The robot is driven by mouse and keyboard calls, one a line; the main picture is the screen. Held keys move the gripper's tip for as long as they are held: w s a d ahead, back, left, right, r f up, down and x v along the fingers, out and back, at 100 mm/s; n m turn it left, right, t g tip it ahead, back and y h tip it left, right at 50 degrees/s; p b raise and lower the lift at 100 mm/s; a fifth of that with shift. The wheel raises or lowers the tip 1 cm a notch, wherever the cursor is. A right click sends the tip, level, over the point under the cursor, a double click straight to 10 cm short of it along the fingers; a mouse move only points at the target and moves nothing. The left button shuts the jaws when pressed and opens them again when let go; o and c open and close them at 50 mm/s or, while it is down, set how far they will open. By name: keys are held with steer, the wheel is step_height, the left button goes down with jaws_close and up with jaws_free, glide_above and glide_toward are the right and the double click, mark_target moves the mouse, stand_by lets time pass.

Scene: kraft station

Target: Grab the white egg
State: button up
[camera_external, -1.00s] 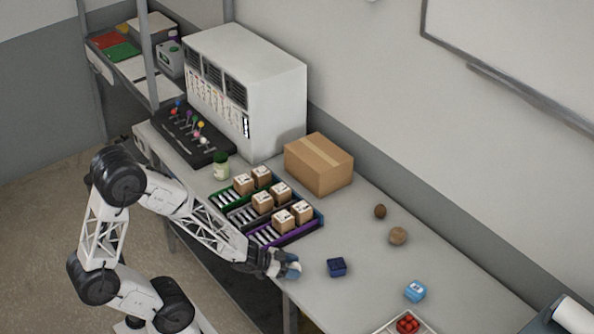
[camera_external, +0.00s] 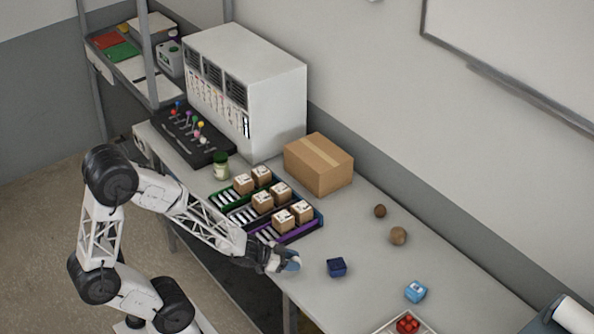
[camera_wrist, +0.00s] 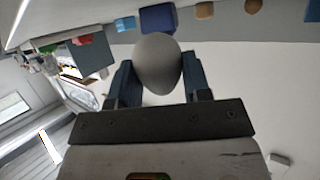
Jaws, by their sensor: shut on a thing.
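The white egg (camera_wrist: 158,64) sits between the two fingers of my gripper (camera_wrist: 160,82) in the wrist view and looks grey in shadow. My gripper is shut on it, with one finger on each side. In the external view my gripper (camera_external: 287,263) is at the table's near edge, left of the dark blue box. The egg is hardly visible there, mostly hidden by the fingers.
A dark blue box (camera_external: 337,267) is just right of my gripper. A light blue box (camera_external: 415,291), two brown round things (camera_external: 398,236) and a tray with red items (camera_external: 407,324) lie farther right. Colored racks with small cartons (camera_external: 263,202) stand behind.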

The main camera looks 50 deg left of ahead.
steer(key=s+a+r, duration=0.2)
steer(key=s+a, duration=0.1)
steer(key=s, duration=1.2)
stand_by(0.4)
steer(key=shift+s+a, duration=0.1)
steer(key=shift+s, duration=0.25)
